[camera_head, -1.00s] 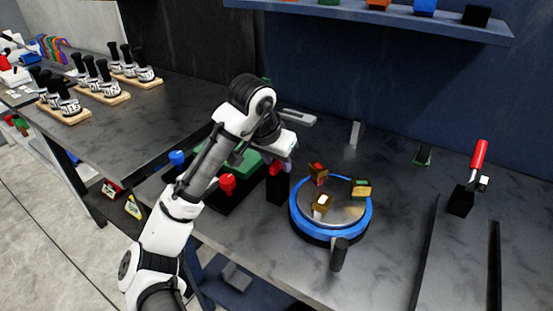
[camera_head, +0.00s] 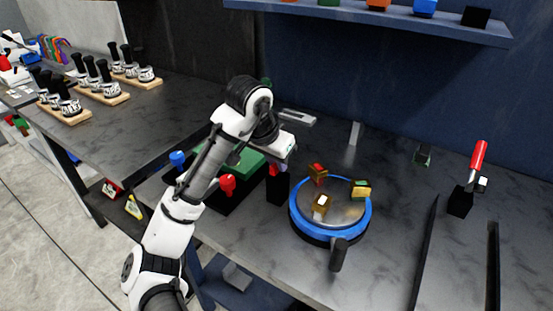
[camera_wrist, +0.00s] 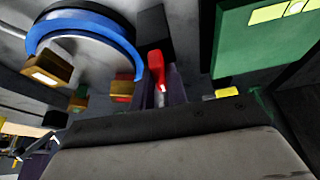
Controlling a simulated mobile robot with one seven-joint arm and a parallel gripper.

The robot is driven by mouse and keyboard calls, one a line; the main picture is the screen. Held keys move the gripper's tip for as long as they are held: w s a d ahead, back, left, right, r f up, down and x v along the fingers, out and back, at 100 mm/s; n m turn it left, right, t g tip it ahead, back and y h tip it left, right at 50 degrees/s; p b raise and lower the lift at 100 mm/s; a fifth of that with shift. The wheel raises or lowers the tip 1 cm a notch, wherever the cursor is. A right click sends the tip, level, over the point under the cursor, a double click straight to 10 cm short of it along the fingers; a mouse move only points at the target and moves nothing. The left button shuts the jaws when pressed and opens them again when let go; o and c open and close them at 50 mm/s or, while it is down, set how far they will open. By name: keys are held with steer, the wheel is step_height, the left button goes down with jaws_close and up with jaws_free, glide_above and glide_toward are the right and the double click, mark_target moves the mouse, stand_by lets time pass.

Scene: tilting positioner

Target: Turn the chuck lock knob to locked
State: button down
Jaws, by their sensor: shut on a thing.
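The chuck lock knob is a red handle (camera_wrist: 156,64) on a black block, standing just left of the round chuck. In the head view the red handle (camera_head: 274,170) shows only in part under my wrist. My gripper (camera_wrist: 164,88) is shut on it, with dark fingers on either side of the red handle in the wrist view. The black block (camera_head: 277,190) stands upright on the bench. The chuck (camera_head: 293,212) has a blue ring, a grey disc and a dark handle at the front. I cannot read any lock marking.
Several gold-brown jaw blocks sit on the chuck disc. A green-topped black box (camera_head: 247,162) with red (camera_head: 228,184) and blue (camera_head: 177,158) knobs is left of the block. A red-handled lever (camera_head: 478,155) stands at right. A shelf (camera_head: 380,17) hangs above the bench.

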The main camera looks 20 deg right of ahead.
steer(key=m+g+p, duration=0.1)
steer(key=m, duration=0.1)
steer(key=m+h+p, duration=0.1)
steer(key=m+p, duration=0.1)
steer(key=m, duration=0.1)
steer(key=shift+w+r+g, duration=0.15)
steer(key=shift+r+g, duration=0.05)
steer(key=shift+g, duration=0.2)
steer(key=m+g+p, duration=0.1)
steer(key=m+p, duration=0.2)
steer(key=m, duration=0.1)
steer(key=shift+w+g, duration=0.15)
steer(key=shift+g, duration=0.25)
steer(key=m+g+p, duration=0.1)
steer(key=m, duration=0.3)
steer(key=shift+w+y+p, duration=0.1)
steer(key=shift+y+p, duration=0.25)
steer(key=shift+y, duration=0.05)
steer(key=shift+f+m+g+y, duration=0.15)
steer(key=shift+m+g+y, duration=0.4)
steer(key=shift+m, duration=1.35)
steer(key=shift+d, duration=0.1)
steer(key=c, duration=1.4)
jaws_free()
steer(key=b+v, duration=0.1)
steer(key=v, duration=1.3)
steer(key=shift+w, duration=0.2)
